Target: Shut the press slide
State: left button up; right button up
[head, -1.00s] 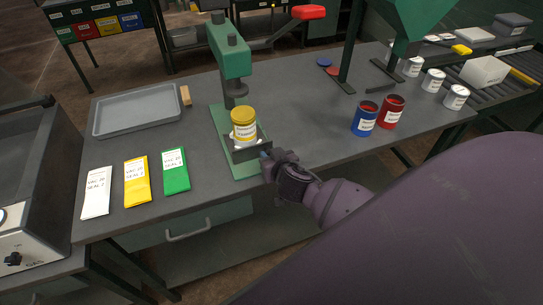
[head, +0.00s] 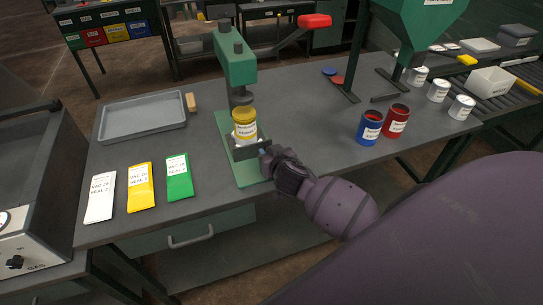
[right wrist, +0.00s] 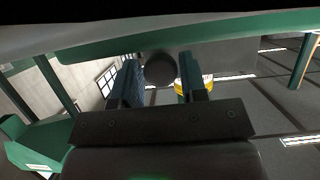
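The press slide (head: 250,151) is a small dark tray on the green base of the press (head: 236,62). A can with a yellow lid (head: 244,124) stands upright on it, just in front of and below the ram. My right gripper (head: 266,158) is at the slide's front right side. In the right wrist view its two fingers stand either side of a dark round knob (right wrist: 160,69) and appear closed on it. The yellow of the can (right wrist: 194,82) shows behind the right finger. My left gripper is in neither current view.
A grey tray (head: 143,118) and white, yellow and green packets (head: 178,178) lie left of the press. A blue can (head: 369,127) and a red can (head: 396,121) stand to the right. The red-ended press lever (head: 314,21) sticks out at upper right.

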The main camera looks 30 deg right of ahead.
jog(key=o, duration=0.3)
jog(key=shift+w, duration=0.1)
jog(key=v, duration=1.1)
dwell(0.4)
jog(key=s+a+f+n+g+y, duration=0.1)
jog(key=s+a+f+n+y, duration=0.1)
jog(key=s+f, duration=0.9)
jog(key=shift+s+a+f+n+y, duration=0.15)
jog(key=shift+s+a+n+y, duration=0.3)
jog(key=shift+s+n, duration=0.6)
